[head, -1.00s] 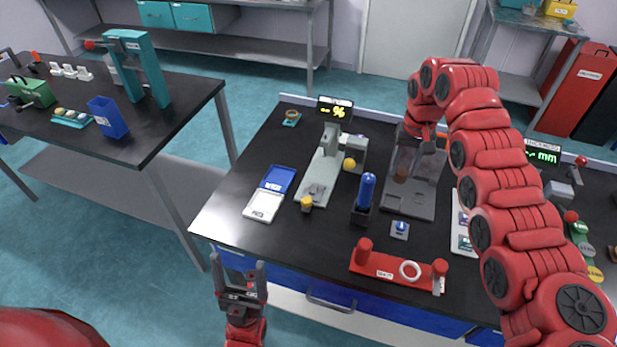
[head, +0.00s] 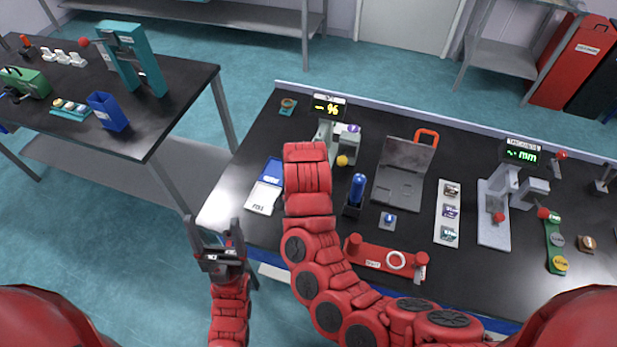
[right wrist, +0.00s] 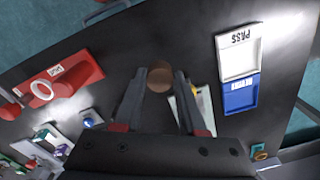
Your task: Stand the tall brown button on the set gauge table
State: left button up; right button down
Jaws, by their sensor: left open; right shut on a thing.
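My right gripper (right wrist: 157,112) is shut on a brown round button (right wrist: 160,78), seen end-on between its fingers in the right wrist view. The black bench lies below it. In the head view my red right arm hides this gripper and the button. The set gauge, with a "%" display (head: 329,109), stands at the back left of the bench. My right arm covers most of its pale base, part of which shows behind the fingers in the right wrist view (right wrist: 186,112). My left gripper (head: 214,238) is open and empty, in front of the bench's left edge.
A white PASS tray (head: 263,198) joined to a blue one lies left of my arm. A blue upright tool (head: 357,190), a red stand with a white ring (head: 385,258) and a grey case (head: 402,172) stand to the right. The "mm" gauge (head: 495,215) is farther right.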

jog(key=shift+s+d+f, duration=0.1)
jog(key=shift+s+d, duration=0.05)
jog(key=shift+s, duration=0.25)
jog(key=shift+w+d+f, duration=0.1)
jog(key=shift+w, duration=0.2)
jog(key=w+b, duration=0.3)
jog(key=w, duration=0.1)
jog(key=w+f+b, duration=0.1)
jog(key=w+b, duration=0.2)
jog(key=w, duration=0.2)
jog(key=w+d+b, duration=0.1)
jog(key=w+b, duration=0.2)
jog(key=w, duration=0.2)
jog(key=shift+f+b, duration=0.35)
jog(key=shift+b, duration=0.05)
jog(key=shift+w+r, duration=0.1)
jog(key=shift+w, duration=0.35)
jog(key=shift+w+b, duration=0.15)
jog(key=shift+b, duration=0.2)
notch_tip(320, 180, down, 3)
jog(key=shift+r+p, duration=0.2)
jog(key=shift+p, duration=0.35)
jog(key=shift+d+f, duration=0.1)
jog(key=shift+f, duration=0.35)
